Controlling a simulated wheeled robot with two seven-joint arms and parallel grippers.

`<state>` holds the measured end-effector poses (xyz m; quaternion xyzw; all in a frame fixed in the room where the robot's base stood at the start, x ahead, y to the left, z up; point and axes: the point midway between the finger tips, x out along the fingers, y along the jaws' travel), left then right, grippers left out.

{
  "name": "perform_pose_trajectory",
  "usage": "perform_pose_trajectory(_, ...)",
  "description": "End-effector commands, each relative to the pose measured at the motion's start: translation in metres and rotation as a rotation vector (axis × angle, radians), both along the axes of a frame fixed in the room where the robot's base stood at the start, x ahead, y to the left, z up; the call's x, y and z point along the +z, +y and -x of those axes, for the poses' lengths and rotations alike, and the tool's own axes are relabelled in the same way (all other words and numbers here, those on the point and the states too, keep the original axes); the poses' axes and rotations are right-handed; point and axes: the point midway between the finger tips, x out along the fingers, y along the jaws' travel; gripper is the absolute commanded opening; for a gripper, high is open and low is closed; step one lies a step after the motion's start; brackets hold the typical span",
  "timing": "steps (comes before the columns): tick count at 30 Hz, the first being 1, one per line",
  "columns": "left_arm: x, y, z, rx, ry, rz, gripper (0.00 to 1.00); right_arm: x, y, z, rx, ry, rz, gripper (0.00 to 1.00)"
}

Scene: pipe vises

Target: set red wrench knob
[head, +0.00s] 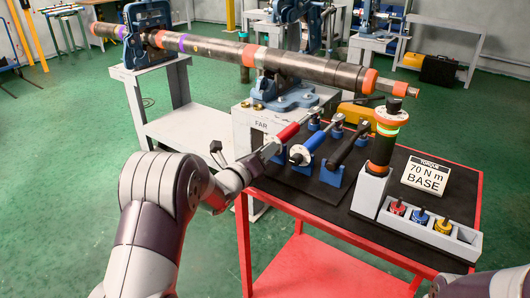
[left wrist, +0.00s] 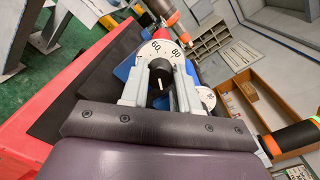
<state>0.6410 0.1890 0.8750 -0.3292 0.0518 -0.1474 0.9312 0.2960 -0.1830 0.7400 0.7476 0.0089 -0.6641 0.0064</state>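The red wrench (head: 290,130) lies at the left of the row on the red cart. My left gripper (head: 268,150) is at its near, dial end. In the left wrist view, a white dial (left wrist: 160,51) marked 60 and 80 faces the camera, with a black knob (left wrist: 160,76) bearing a white line. The fingers of my left gripper (left wrist: 160,68) lie on both sides of this knob. I cannot tell whether they press on it. A little red shows behind the dial. My right gripper is out of view.
A blue wrench (head: 316,146) and a black wrench (head: 348,143) lie just right. An upright black-and-orange tool (head: 384,140) stands by a sign (head: 426,175) reading "TORQUE 70 N m BASE". A long pipe (head: 310,67) in vises passes behind. A grey holder (head: 462,240) has red, blue and yellow pieces.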

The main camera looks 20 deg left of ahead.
Motion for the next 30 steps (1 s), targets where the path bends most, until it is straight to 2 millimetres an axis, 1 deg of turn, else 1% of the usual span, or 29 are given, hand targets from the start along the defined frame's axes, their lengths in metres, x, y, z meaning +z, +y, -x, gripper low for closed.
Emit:
perform_pose_trajectory(1, 0.000, 0.000, 0.000, 0.001, 0.001, 0.000, 0.10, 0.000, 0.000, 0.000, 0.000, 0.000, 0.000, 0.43)
perform_pose_trajectory(2, 0.000, 0.000, 0.000, 0.001, 0.001, 0.000, 0.00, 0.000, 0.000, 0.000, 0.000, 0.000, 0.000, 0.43)
perform_pose_trajectory(8, 0.000, 0.000, 0.000, 0.001, 0.002, 0.005, 0.00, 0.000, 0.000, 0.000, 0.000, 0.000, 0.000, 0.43)
perform_pose_trajectory(14, -0.001, 0.000, 0.000, 0.000, 0.021, 0.055, 0.00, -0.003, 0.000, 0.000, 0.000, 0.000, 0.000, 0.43)
perform_pose_trajectory(20, -0.001, 0.000, 0.000, -0.001, 0.065, 0.179, 0.00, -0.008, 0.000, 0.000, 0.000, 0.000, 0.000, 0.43)
perform_pose_trajectory(30, 0.000, 0.001, 0.000, 0.000, 0.175, 0.478, 0.00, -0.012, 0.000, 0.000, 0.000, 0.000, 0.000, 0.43)
